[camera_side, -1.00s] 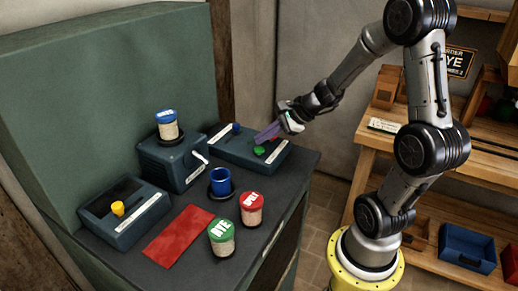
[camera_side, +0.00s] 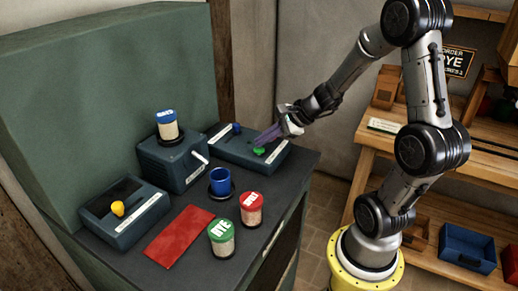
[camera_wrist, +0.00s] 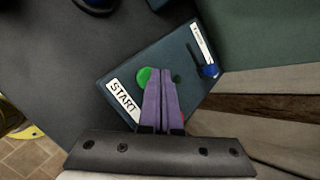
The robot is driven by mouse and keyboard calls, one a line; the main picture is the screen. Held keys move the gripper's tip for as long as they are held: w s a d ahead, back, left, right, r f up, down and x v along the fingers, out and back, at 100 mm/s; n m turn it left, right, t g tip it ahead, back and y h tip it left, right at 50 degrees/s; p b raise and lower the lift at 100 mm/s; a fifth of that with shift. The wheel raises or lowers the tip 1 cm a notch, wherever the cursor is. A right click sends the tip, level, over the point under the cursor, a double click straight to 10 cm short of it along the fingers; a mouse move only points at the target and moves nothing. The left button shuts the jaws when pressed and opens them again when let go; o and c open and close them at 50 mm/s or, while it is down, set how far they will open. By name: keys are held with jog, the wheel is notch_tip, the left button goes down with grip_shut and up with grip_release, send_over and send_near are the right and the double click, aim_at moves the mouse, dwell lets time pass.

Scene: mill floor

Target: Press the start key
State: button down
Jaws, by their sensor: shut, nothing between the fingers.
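The start key is a green round button (camera_side: 259,150) on the dark blue-grey panel box (camera_side: 222,152) at the back right of the bench. In the wrist view the green button (camera_wrist: 143,75) shows just left of my fingertips, partly covered by them, near a white label reading START (camera_wrist: 123,100). My gripper (camera_side: 259,143) has its purple fingers together with nothing between them. The fingertips are right at the button in the side view, and I cannot tell whether they touch it. In the wrist view my gripper (camera_wrist: 165,70) points over the panel beside the button.
A blue-knobbed lever (camera_wrist: 209,71) sits on the same panel. A grey box with a blue-lidded jar (camera_side: 167,126), a blue cup (camera_side: 220,181), red-lidded (camera_side: 251,207) and green-lidded (camera_side: 221,237) jars, a red mat (camera_side: 178,236) and a yellow-knobbed box (camera_side: 125,220) stand on the bench.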

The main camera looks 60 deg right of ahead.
jog(key=shift+f, duration=0.5)
dwell(0.7)
jog(key=shift+r, duration=0.9)
jog(key=shift+r, duration=2.55)
